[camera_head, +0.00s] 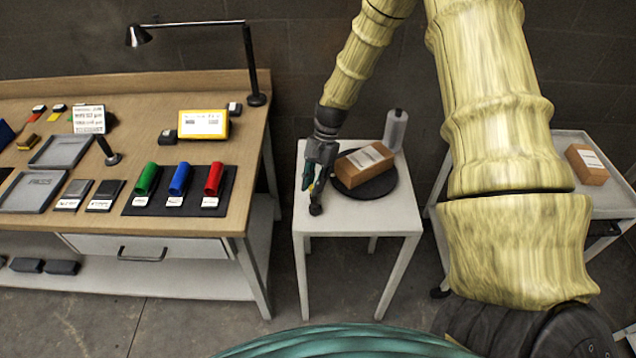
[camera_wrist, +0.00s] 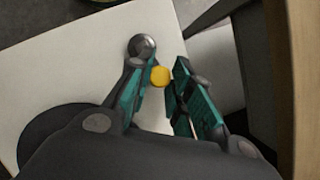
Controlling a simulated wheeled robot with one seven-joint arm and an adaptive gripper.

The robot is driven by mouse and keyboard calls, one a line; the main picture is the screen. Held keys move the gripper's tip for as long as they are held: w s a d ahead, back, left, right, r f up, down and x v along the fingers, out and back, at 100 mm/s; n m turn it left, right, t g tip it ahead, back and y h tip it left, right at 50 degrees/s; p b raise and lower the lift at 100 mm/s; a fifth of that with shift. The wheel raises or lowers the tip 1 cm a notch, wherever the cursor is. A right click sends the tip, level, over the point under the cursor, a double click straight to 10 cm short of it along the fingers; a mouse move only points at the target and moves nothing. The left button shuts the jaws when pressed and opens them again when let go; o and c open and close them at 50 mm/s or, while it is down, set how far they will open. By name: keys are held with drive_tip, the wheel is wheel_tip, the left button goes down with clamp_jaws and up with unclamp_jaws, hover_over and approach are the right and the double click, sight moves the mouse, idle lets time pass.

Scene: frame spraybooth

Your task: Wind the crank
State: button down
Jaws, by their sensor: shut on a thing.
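The crank stands at the left edge of a small white table (camera_head: 345,222). Its yellow handle (camera_wrist: 159,76) sits between my fingertips in the wrist view, with a dark grey round knob (camera_wrist: 142,46) just beyond. In the head view the dark round part (camera_head: 316,209) shows just below my fingers; the crank's arm is mostly hidden. My gripper (camera_head: 312,184) points down and is shut on the yellow handle; its teal fingers also show in the wrist view (camera_wrist: 158,80). A black turntable (camera_head: 375,188) beside it bears a brown labelled box (camera_head: 364,163).
A grey cylinder (camera_head: 396,130) stands behind the turntable. A wooden workbench (camera_head: 240,205) with a lamp (camera_head: 250,60), trays and coloured cylinders is to the left. A grey cart (camera_head: 610,203) with another brown box (camera_head: 586,165) is at right, behind my arm.

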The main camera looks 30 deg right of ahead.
drive_tip(key=n, duration=0.1)
drive_tip(key=a+n+g, duration=0.1)
drive_tip(key=shift+w+n+h, duration=0.25)
drive_tip(key=shift+n+h, duration=0.15)
drive_tip(key=n, duration=0.1)
drive_tip(key=a+n+h, duration=0.1)
drive_tip(key=n, duration=0.1)
drive_tip(key=shift+a+n+g, duration=0.25)
drive_tip(key=shift+n+g, duration=0.05)
drive_tip(key=shift+g, duration=0.1)
drive_tip(key=n, duration=0.1)
drive_tip(key=a+n+h, duration=0.1)
drive_tip(key=n, duration=0.1)
drive_tip(key=s+a+n+g+h, duration=0.1)
drive_tip(key=n, duration=0.3)
drive_tip(key=n+h, duration=0.1)
drive_tip(key=shift+s+a, duration=0.3)
drive_tip(key=shift+a, duration=0.1)
drive_tip(key=n, duration=0.2)
drive_tip(key=s+n+h, duration=0.1)
drive_tip(key=shift+s+a+n+p, duration=0.1)
drive_tip(key=shift+a+n+p, duration=0.25)
drive_tip(key=shift+n+p, duration=0.05)
drive_tip(key=n, duration=0.1)
drive_tip(key=s+n+t+h, duration=0.1)
drive_tip(key=n, duration=0.1)
drive_tip(key=s+n+h, duration=0.1)
drive_tip(key=n, duration=0.1)
drive_tip(key=shift+a+t, duration=0.15)
drive_tip(key=shift+t, duration=0.25)
